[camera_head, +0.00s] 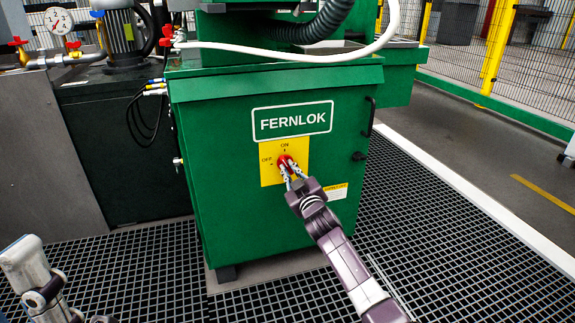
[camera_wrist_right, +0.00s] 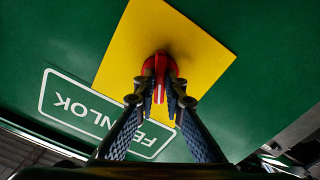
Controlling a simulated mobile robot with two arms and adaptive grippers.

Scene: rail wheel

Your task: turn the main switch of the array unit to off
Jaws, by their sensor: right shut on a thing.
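The main switch is a red knob (camera_head: 285,163) on a yellow plate (camera_head: 269,177) on the front of the green FERNLOK cabinet (camera_head: 230,130). ON is printed above the knob and OFF to its left. My right gripper (camera_head: 289,171) is shut on the knob. In the right wrist view, the fingers (camera_wrist_right: 161,88) close on both sides of the red handle (camera_wrist_right: 160,66). The handle looks slanted against the plate's edges there; the fingers partly cover it, so its exact pointing is unclear. Part of my left arm shows at the lower left, without visible fingers.
A white hose (camera_head: 290,52) and a black corrugated hose (camera_head: 318,25) pass above the cabinet. A pressure gauge (camera_head: 58,20) and pipework stand at the left. The cabinet has a black door handle (camera_head: 371,117) at its right edge. Open grating (camera_head: 420,210) surrounds it.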

